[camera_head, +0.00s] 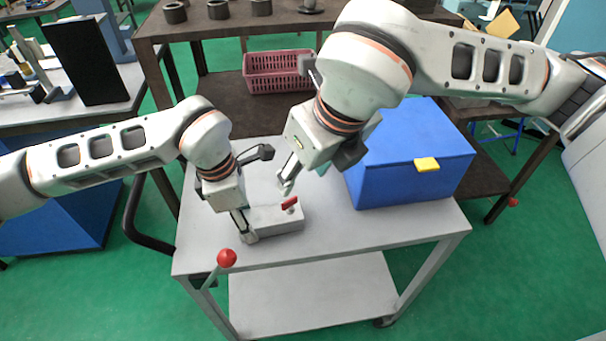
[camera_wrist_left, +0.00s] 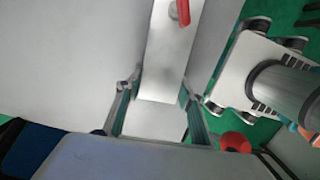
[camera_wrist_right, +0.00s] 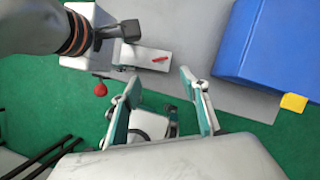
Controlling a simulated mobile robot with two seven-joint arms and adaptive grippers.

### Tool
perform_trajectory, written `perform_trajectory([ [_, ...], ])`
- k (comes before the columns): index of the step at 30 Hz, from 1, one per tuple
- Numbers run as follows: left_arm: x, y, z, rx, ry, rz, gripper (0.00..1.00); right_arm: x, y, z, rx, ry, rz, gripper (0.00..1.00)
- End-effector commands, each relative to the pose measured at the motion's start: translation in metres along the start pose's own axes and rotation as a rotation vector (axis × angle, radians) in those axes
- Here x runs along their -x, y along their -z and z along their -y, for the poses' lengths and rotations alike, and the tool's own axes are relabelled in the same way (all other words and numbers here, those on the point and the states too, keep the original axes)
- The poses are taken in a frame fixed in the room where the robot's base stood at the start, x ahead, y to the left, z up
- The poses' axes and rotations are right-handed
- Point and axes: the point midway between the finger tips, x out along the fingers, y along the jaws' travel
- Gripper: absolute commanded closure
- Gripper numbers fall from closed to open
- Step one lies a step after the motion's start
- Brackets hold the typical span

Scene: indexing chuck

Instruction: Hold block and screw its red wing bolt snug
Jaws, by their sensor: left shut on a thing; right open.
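A pale grey block (camera_head: 274,219) lies on the white cart top, and the red wing bolt (camera_head: 290,203) stands up from its right part. My left gripper (camera_head: 249,236) is shut on the block's left end; in the left wrist view its fingers (camera_wrist_left: 160,102) lie along both sides of the block (camera_wrist_left: 167,60). The wing bolt shows at that view's top edge (camera_wrist_left: 183,12). My right gripper (camera_head: 290,184) is open and empty, above and close to the wing bolt. In the right wrist view its fingers (camera_wrist_right: 163,82) are apart, with the wing bolt (camera_wrist_right: 160,59) beyond them.
A blue box (camera_head: 412,160) with a yellow tab stands on the cart (camera_head: 330,236) right of the block. A red ball knob (camera_head: 227,258) is at the cart's front left edge. A pink basket (camera_head: 279,72) sits behind. The cart top in front of the block is bare.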

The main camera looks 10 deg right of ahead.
Motion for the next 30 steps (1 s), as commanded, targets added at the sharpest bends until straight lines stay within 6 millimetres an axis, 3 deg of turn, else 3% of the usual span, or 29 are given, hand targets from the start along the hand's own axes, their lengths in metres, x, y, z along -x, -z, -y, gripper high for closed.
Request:
perform_trajectory([
  [4, -0.003, 0.002, 0.001, 0.001, 0.005, -0.004, 0.83, -0.001, 0.0, 0.0, 0.0, 0.0, -0.001, 0.58],
  [6, -0.003, 0.002, 0.001, 0.001, 0.005, -0.004, 0.83, -0.001, 0.0, 0.0, 0.003, 0.0, -0.002, 0.76],
  [7, -0.003, 0.002, 0.001, 0.001, 0.005, -0.004, 0.83, -0.001, 0.0, 0.001, 0.007, -0.001, -0.004, 0.78],
  [14, -0.002, 0.002, 0.001, 0.001, 0.004, -0.004, 0.83, -0.007, -0.003, 0.007, 0.165, -0.022, -0.064, 0.78],
  [30, -0.002, 0.001, 0.001, 0.001, 0.004, -0.003, 0.83, -0.023, -0.02, 0.03, 0.873, -0.292, -0.195, 0.78],
])
